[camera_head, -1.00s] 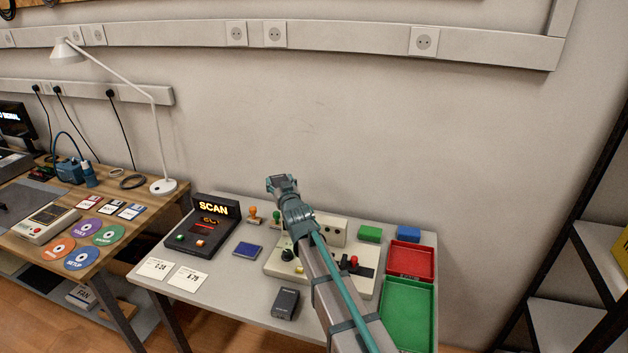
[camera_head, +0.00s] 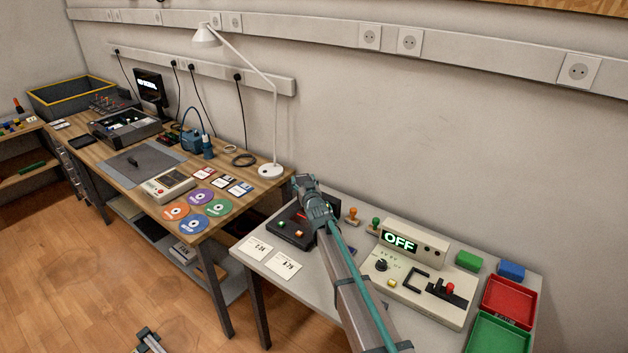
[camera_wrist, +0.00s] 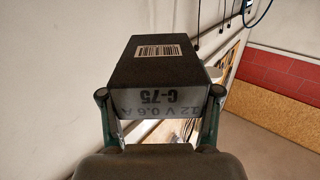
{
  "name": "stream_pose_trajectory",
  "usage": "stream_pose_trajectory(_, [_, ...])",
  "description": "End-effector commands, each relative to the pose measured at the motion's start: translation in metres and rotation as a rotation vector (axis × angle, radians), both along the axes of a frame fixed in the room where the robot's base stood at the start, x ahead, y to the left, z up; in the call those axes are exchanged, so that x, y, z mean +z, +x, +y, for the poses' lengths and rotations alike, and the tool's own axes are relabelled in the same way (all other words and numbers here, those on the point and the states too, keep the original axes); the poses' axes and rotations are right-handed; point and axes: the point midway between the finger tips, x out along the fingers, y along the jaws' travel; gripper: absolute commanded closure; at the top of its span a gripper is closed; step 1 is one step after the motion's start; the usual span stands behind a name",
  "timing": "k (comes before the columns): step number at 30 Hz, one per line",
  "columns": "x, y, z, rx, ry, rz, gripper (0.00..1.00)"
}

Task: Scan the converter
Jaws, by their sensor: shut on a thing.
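In the wrist view my gripper (camera_wrist: 160,93) is shut on the converter (camera_wrist: 157,70), a dark box with a white barcode on one face and a grey label reading "12 V 0.6 A C-75". The fingers press its two sides. In the head view the far end of my arm (camera_head: 311,200) reaches over the black scanner (camera_head: 290,232) at the left of the grey table (camera_head: 262,243). The arm hides part of the scanner; I cannot make out the fingers or the converter there.
A beige console (camera_head: 422,285) with an "OFF" display stands right of my arm. A red tray (camera_head: 508,302) and green tray (camera_head: 497,335) lie farther right. A wooden desk (camera_head: 245,192) with a lamp (camera_head: 274,120) stands left.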

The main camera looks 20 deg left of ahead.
Motion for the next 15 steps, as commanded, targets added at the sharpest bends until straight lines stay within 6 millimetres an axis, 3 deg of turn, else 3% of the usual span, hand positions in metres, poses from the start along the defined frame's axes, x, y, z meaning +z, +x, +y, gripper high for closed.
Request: stream_pose_trajectory(15, [-0.051, 0.0, 0.0, -0.001, 0.0, 0.0, 0.84])
